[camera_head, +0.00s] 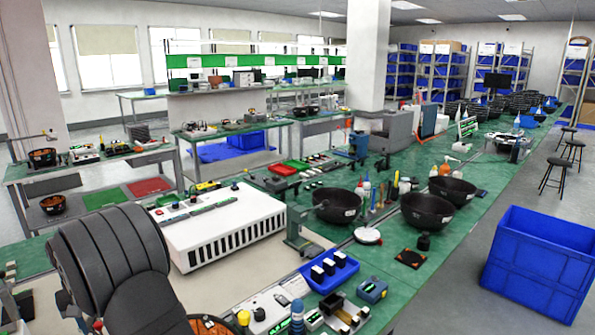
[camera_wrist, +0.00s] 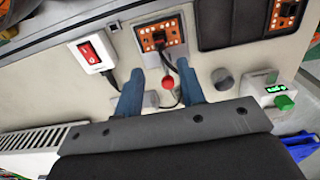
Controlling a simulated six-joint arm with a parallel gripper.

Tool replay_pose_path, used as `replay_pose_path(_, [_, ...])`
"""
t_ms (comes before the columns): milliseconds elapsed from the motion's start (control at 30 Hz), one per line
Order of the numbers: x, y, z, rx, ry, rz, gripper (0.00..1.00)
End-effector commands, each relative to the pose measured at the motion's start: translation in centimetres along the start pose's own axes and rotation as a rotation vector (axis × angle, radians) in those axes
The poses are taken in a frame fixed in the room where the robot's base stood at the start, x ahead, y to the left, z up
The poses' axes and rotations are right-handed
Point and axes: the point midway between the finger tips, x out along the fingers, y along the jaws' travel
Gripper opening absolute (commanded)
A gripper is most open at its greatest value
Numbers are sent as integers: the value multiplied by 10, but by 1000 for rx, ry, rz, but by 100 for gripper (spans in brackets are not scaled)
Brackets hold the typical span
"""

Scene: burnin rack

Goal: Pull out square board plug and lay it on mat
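In the wrist view, an orange square board (camera_wrist: 160,33) sits in a pale frame at the top centre of the panel. A black plug (camera_wrist: 159,42) appears seated at its face, and its dark cable runs down between my fingers. My gripper (camera_wrist: 160,88) has two blue fingers set apart, short of the board, with a red round piece (camera_wrist: 168,82) seen between them. Neither finger clearly touches the plug or cable. In the head view my fingers and the plug are hidden. A small dark square mat (camera_head: 410,258) lies on the green bench; I cannot tell if it is the task's mat.
A white box with a red switch (camera_wrist: 93,50) is left of the board. A dark panel with an orange board (camera_wrist: 285,14) and a green knob (camera_wrist: 284,102) are at right. The head view shows a white vented unit (camera_head: 225,235), black bowls (camera_head: 426,212) and a blue tray (camera_head: 329,272).

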Motion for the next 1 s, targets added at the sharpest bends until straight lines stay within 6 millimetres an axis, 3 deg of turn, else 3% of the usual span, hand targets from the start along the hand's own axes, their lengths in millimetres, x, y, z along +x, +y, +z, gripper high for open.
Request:
replay_pose_path(167, [13, 0, 0, 0, -3, 0, 36])
replay_pose_path(600, [73, 0, 1, 0, -2, -1, 36])
replay_pose_path(1000, [89, 0, 0, 0, 0, -1, 36])
